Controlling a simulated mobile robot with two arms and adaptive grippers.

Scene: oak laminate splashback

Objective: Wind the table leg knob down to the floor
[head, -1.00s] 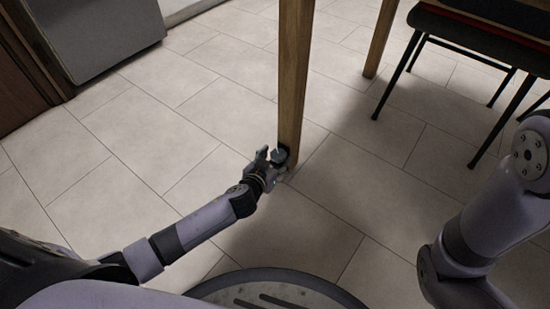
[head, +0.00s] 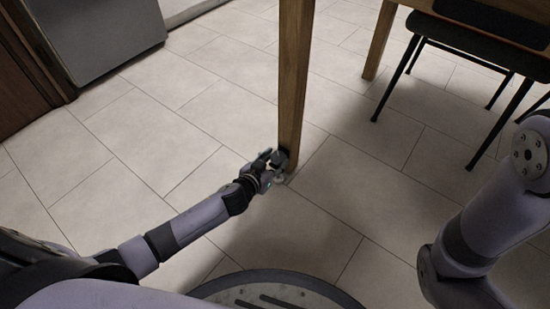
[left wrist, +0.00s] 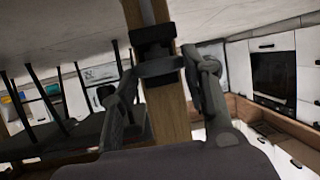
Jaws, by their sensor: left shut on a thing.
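The wooden table leg (head: 293,75) stands upright in the middle of the head view. Its dark knob (head: 281,154) is at the foot, just above the floor, partly hidden by my left gripper (head: 272,166). The left wrist view sees the leg (left wrist: 172,112) upside down, with the black knob (left wrist: 157,68) around its end. My left gripper's fingers (left wrist: 163,82) are on either side of the knob, shut on it. Whether the foot touches the floor is hard to tell. My right gripper is out of view; only right arm links show.
A chair (head: 470,45) with thin black legs stands at the upper right, near another table leg (head: 379,42). A grey appliance (head: 95,38) is at the upper left. The tiled floor (head: 140,135) left of the leg is clear.

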